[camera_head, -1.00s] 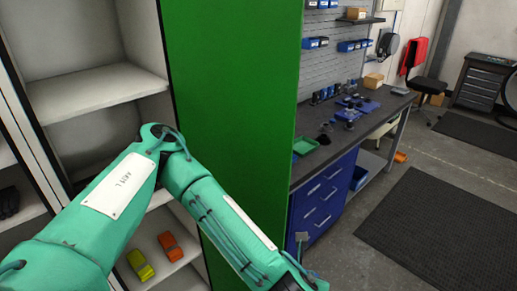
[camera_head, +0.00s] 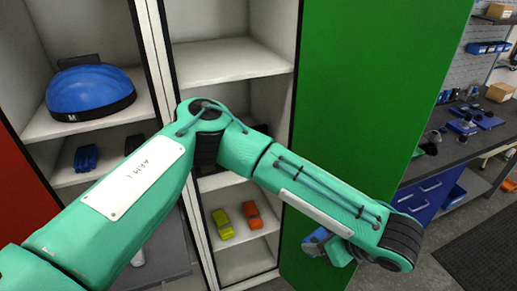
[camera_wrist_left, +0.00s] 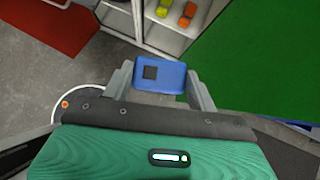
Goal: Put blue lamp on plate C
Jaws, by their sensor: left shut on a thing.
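The blue lamp (camera_wrist_left: 172,78) is a small boxy blue thing with a dark square on its face. My left gripper (camera_wrist_left: 160,84) is shut on it, with one finger on each side. In the head view the blue lamp (camera_head: 316,241) shows partly, low in front of the green panel, with my left gripper (camera_head: 332,248) mostly hidden by the forearm. I cannot make out plate C in any view. My right gripper is not in view.
Open white shelves stand at left and centre, with a blue dome (camera_head: 90,90), a yellow toy car (camera_head: 222,223) and an orange one (camera_head: 252,214). A green panel (camera_head: 370,90) stands beside them. A dark workbench (camera_head: 452,150) is at right, with grey floor before it.

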